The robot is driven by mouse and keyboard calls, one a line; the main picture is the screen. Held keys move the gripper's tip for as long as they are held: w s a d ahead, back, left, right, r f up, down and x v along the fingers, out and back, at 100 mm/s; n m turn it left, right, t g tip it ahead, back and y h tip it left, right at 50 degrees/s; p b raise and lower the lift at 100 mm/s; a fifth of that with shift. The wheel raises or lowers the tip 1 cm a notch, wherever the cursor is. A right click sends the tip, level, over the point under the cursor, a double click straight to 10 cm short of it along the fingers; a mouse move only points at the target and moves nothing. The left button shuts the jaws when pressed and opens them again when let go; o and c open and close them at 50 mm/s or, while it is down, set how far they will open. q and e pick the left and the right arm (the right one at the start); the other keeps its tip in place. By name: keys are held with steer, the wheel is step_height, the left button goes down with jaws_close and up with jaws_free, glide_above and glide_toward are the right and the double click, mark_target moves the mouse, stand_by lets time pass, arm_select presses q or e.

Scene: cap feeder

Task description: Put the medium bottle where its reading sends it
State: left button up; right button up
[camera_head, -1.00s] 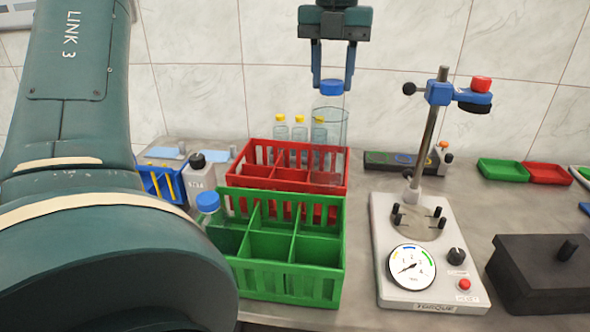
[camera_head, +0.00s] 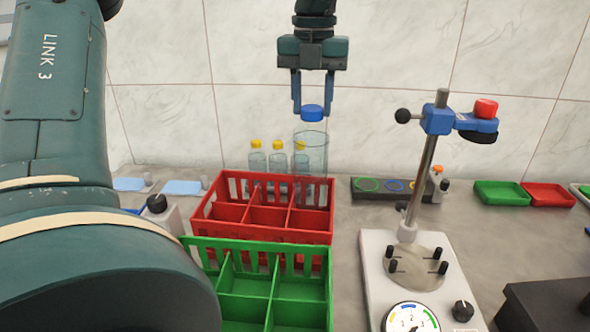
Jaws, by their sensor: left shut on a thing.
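My left gripper (camera_head: 312,108) is shut on the blue cap (camera_head: 312,113) of a clear bottle (camera_head: 311,148), at the upper middle. The bottle hangs upright, and its lower part overlaps the back right of the red crate (camera_head: 316,237) in the picture. I cannot tell whether its base is inside the crate or above it. The green crate (camera_head: 222,243) stands in front of the red one. The torque tester (camera_head: 376,262) is at the right, with nothing on its pegged plate. Its dial (camera_head: 412,317) is cut off by the bottom edge. My right gripper is out of view.
Several small bottles with yellow caps (camera_head: 256,143) stand at the back of the red crate. A dark strip with coloured rings (camera_head: 384,196) lies behind the tester. Small green (camera_head: 502,195) and red (camera_head: 549,197) trays lie at the right. My arm covers the left side.

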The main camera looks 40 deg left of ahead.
mark_target(310, 172)
arm_select(q)
step_height(310, 172, down, 15)
steer(key=o, duration=0.9)
step_height(310, 172, up, 12)
steer(key=shift+r, duration=0.1)
stand_by(0.6)
stand_by(0.5)
